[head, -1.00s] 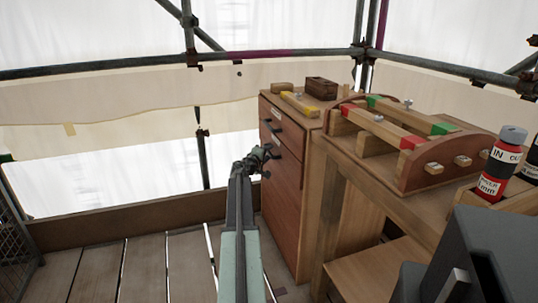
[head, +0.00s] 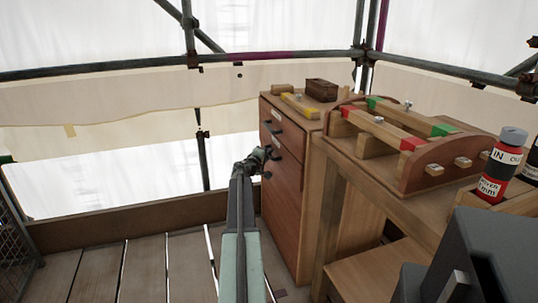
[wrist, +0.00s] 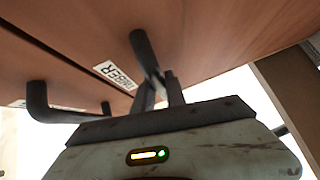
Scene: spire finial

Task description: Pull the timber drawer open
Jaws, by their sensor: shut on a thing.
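The timber drawer's brown front shows in the wrist view (wrist: 210,35), with a white label (wrist: 118,74) of which the letters "MBER" can be read. A dark bar handle (wrist: 143,48) stands out from it. My gripper (wrist: 162,88) has its two fingers closed on this handle. In the head view my gripper (head: 259,157) is at the front of the wooden cabinet (head: 284,195), beside its dark handles, and partly hides them. The drawer front looks about flush with the cabinet, with no clear opening in view.
A second dark handle (wrist: 45,105) is at the left in the wrist view. A workbench (head: 345,165) with a wooden jig (head: 425,165) and a red bottle (head: 500,165) stands right of the cabinet. The plank floor (head: 140,265) left of the cabinet is clear.

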